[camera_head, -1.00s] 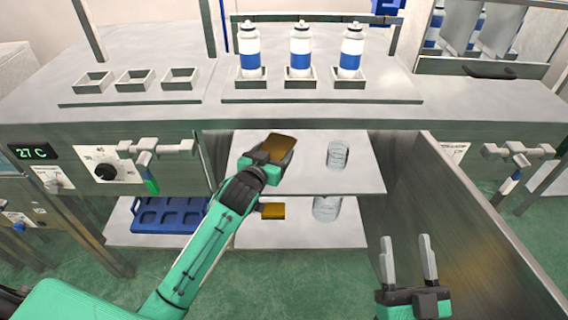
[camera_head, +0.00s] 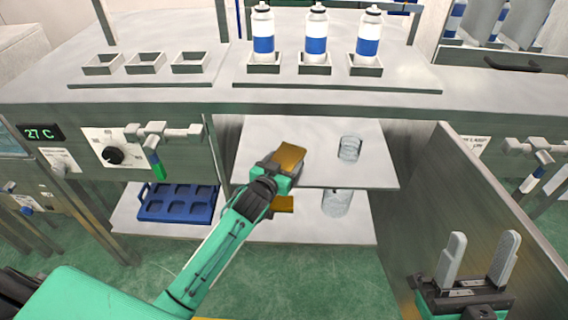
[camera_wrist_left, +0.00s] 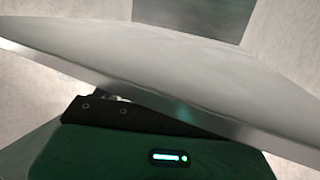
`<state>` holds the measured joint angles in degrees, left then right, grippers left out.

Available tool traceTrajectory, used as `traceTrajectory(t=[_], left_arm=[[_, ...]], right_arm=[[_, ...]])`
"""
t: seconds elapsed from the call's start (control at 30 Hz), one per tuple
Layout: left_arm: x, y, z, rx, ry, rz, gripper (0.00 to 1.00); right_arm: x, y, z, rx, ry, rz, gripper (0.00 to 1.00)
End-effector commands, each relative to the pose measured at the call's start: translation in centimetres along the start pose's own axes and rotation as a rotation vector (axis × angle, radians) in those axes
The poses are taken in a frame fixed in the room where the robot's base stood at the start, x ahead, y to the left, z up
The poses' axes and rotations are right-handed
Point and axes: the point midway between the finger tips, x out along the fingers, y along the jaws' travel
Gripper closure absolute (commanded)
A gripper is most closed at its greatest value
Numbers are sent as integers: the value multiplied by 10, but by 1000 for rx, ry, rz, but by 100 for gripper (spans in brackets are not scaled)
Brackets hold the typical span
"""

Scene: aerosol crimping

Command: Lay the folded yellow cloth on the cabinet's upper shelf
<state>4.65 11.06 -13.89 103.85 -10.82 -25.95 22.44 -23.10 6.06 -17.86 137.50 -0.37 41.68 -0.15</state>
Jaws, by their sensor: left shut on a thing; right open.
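The folded yellow cloth (camera_head: 289,157), ochre in colour, is in the jaws of my left gripper (camera_head: 280,168). It is over the left-middle part of the cabinet's upper shelf (camera_head: 315,137); I cannot tell whether it touches the shelf. The left wrist view shows a grey slab (camera_wrist_left: 190,75) hiding the fingertips and cloth. A second ochre piece (camera_head: 283,204) shows on the lower shelf (camera_head: 310,230), partly behind the arm. My right gripper (camera_head: 481,262) is open and empty at the lower right, in front of the open cabinet door (camera_head: 460,200).
A clear glass (camera_head: 349,149) stands on the upper shelf, right of the cloth; another (camera_head: 337,203) stands below. A blue tray (camera_head: 178,203) sits at the lower left. Several blue-banded cans stand on the worktop (camera_head: 200,100) above. The upper shelf's back-left is clear.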

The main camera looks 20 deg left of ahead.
Motion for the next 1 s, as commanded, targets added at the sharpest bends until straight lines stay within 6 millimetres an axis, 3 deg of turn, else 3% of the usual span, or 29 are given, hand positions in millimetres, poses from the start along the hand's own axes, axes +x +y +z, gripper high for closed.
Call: traceTrajectory(t=[0.27,0.3,0.4,0.77,1.0], left_arm=[[0,0,3,-1,-1,0,53],[0,0,3,0,-1,0,22],[0,0,3,0,-1,0,6],[-2,0,-1,0,0,0,6],[-34,0,-2,-1,-2,0,6]], right_arm=[[0,0,0,-1,3,0,45],[0,0,-1,-1,5,0,45],[0,0,-1,-1,5,0,45],[2,0,0,0,0,0,45],[-9,-4,31,24,-207,14,45]])
